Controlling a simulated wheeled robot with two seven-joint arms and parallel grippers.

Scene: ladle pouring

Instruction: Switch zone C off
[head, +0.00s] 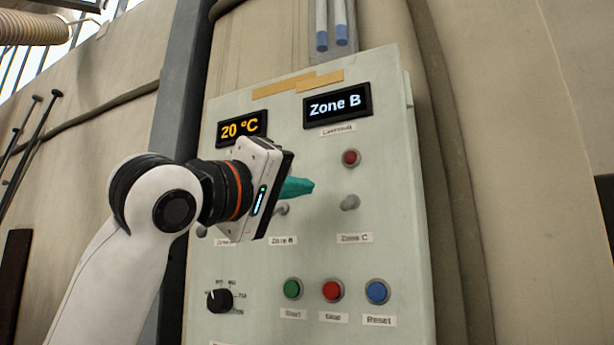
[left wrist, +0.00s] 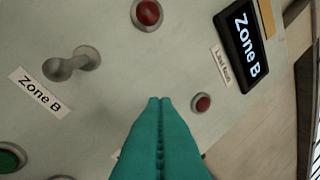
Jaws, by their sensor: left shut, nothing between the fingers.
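The zone C switch (head: 350,202) is a grey toggle on the pale control panel in the head view, above its "Zone C" label (head: 354,239). Its lever seems to lean down, but its small size makes that unsure. A dark red lamp (head: 351,157) sits above it; this lamp also shows in the left wrist view (left wrist: 202,103). My left gripper (head: 310,186) has its teal fingers together and empty, in front of the panel, left of and slightly above the zone C switch. In the left wrist view the fingers (left wrist: 158,102) hide the zone C switch. My right gripper is out of view.
The zone B toggle (left wrist: 70,66), lever toward its label, is beside the fingers, with a red lamp (left wrist: 147,12). A display (head: 337,104) reads "Zone B"; another (head: 242,129) reads 20 °C. Below are green (head: 292,289), red (head: 333,290) and blue (head: 377,291) buttons and a black knob (head: 220,300).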

